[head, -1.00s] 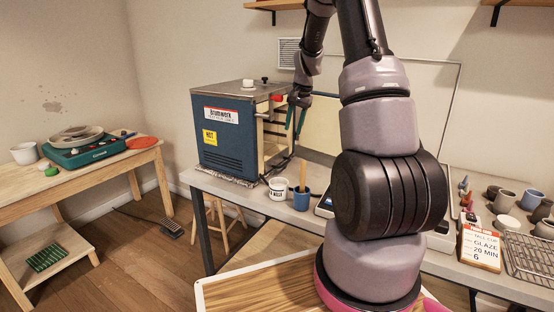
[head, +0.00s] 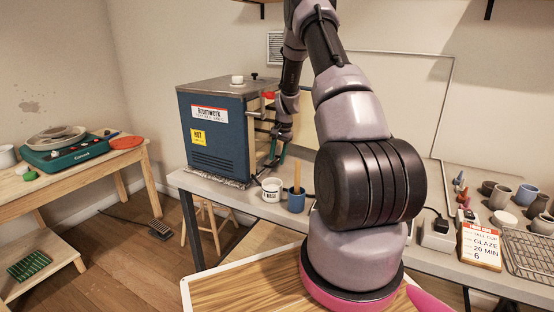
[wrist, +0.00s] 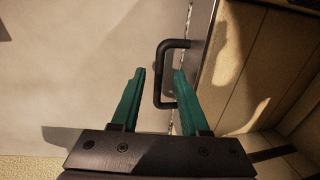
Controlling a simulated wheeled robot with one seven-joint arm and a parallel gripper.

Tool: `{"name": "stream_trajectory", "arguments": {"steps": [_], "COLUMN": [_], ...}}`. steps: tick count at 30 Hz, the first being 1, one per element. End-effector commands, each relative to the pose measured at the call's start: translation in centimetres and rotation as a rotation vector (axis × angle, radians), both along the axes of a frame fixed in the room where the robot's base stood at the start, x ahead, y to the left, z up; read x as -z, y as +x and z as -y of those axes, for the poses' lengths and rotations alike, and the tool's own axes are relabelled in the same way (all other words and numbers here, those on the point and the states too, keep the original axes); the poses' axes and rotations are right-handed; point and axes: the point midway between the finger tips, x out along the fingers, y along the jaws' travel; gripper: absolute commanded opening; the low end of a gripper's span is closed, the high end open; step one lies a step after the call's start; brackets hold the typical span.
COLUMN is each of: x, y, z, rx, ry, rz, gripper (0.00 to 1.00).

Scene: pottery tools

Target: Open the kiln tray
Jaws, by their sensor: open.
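The blue kiln (head: 219,143) with a grey top stands at the left end of the grey bench in the head view. Its right side shows a pale, slatted part, partly hidden by my arm. In the wrist view a black bar handle (wrist: 160,78) stands out from a dark edge beside pale, panelled surfaces. I cannot tell which part is the tray. My gripper (wrist: 158,76), with green fingers, is open and empty. The handle's bar appears between its fingertips in the picture; contact and depth are unclear. The gripper (head: 277,152) is low beside the kiln's right side.
A wooden table (head: 74,184) stands at the left.

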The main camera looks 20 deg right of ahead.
Motion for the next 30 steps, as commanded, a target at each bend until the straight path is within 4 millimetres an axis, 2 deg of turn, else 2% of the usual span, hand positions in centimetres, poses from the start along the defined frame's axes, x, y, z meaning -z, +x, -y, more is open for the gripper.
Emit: {"name": "stream_trajectory", "arguments": {"steps": [3, 11, 12, 14, 15, 16, 30], "x": [0.69, 0.85, 0.84, 0.84, 0.83, 0.83, 0.81], "y": [0.12, 0.14, 0.14, 0.14, 0.14, 0.14, 0.13], "z": [-0.08, -0.12, -0.12, -0.12, -0.12, -0.12, -0.12], "rx": [0.000, 0.000, 0.000, 0.000, 0.000, 0.000, 0.000], "ry": [0.000, 0.000, 0.000, 0.000, 0.000, 0.000, 0.001], "rz": [0.001, 0.001, 0.001, 0.001, 0.001, 0.001, 0.001], "gripper": [0.45, 0.45, 0.41, 0.18, 0.03, 0.00, 0.00]}}
